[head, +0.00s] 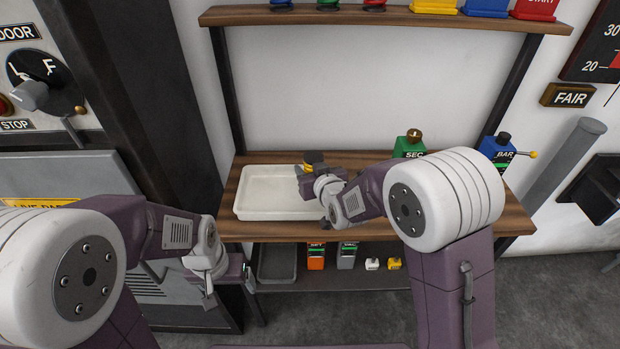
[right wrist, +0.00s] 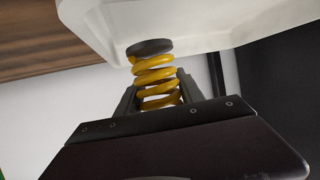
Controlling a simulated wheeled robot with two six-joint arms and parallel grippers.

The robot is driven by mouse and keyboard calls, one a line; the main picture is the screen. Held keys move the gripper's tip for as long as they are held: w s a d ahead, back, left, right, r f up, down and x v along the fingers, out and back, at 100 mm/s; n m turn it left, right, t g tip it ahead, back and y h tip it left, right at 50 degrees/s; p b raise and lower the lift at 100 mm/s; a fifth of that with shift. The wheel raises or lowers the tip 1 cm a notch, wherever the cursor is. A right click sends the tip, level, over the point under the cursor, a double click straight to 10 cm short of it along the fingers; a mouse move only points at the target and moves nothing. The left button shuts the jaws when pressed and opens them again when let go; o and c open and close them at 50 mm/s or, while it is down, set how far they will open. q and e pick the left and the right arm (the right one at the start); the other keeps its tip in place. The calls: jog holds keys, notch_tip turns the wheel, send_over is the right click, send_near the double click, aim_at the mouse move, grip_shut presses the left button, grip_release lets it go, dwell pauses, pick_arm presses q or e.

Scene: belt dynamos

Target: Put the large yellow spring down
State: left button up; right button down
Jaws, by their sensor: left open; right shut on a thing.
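The large yellow spring (right wrist: 155,74), with a dark end cap, is between the fingers of my right gripper (right wrist: 157,92) in the right wrist view. In the head view the spring (head: 314,158) shows small, its dark cap up, at the right part of the white tray (head: 250,211). My right gripper (head: 312,178) is shut on it there. The tray's pale wall (right wrist: 205,28) fills the top of the right wrist view behind the cap. I cannot tell whether the spring touches the tray. My left gripper (head: 228,285) is open and empty, low in front of the bench.
The tray stands on a wooden bench top (head: 490,215). A green block (head: 408,146) and a blue block (head: 497,150) stand at the bench's right. An upper shelf (head: 385,17) holds springs and coloured blocks. A lower shelf holds an orange block (head: 316,256) and a grey tray (head: 276,262).

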notch_tip(320, 180, down, 3)
jog(key=shift+w, duration=0.1)
jog(key=shift+f+b, duration=0.1)
jog(key=shift+b, duration=0.3)
jog(key=c, duration=0.7)
grip_release()
